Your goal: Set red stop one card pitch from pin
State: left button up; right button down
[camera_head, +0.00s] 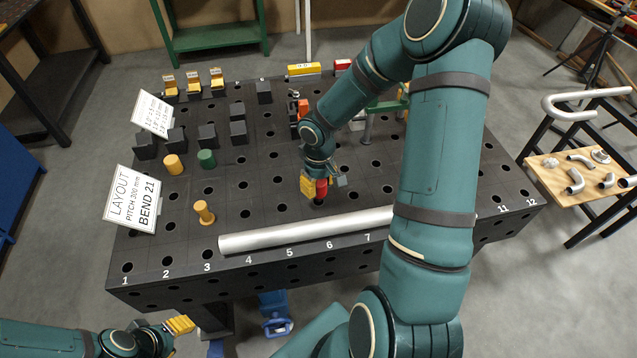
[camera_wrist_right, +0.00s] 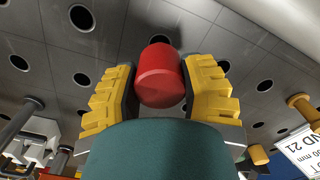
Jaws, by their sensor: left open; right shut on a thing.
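My right gripper (camera_head: 315,187) is shut on the red stop (camera_head: 321,189), a short red cylinder, over the middle of the perforated table (camera_head: 255,262). In the right wrist view the red stop (camera_wrist_right: 160,76) sits between the yellow fingers. I cannot tell whether its lower end is seated in a hole. A brass-coloured pin (camera_head: 204,212) stands upright to the left, near column 3. The layout card (camera_head: 132,200) reads pitch 300 mm, bend 21. My left gripper (camera_head: 181,325) is open and empty, off the table's front edge at the lower left.
A silver tube (camera_head: 305,231) lies along the front, near the pin and in front of the stop. An orange cylinder (camera_head: 173,164), a green cylinder (camera_head: 207,158) and several black blocks stand at the left. A second card (camera_head: 152,112) stands behind. Numbers mark the front edge.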

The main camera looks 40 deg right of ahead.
aim_at(319, 194)
jog(key=shift+f+b, duration=0.9)
jog(key=shift+f, duration=0.25)
jog(key=shift+f+b, duration=0.85)
jog(key=shift+c, duration=2.2)
grip_release()
jog(key=shift+f, duration=0.1)
notch_tip(319, 194, up, 12)
jog(key=shift+r, duration=0.1)
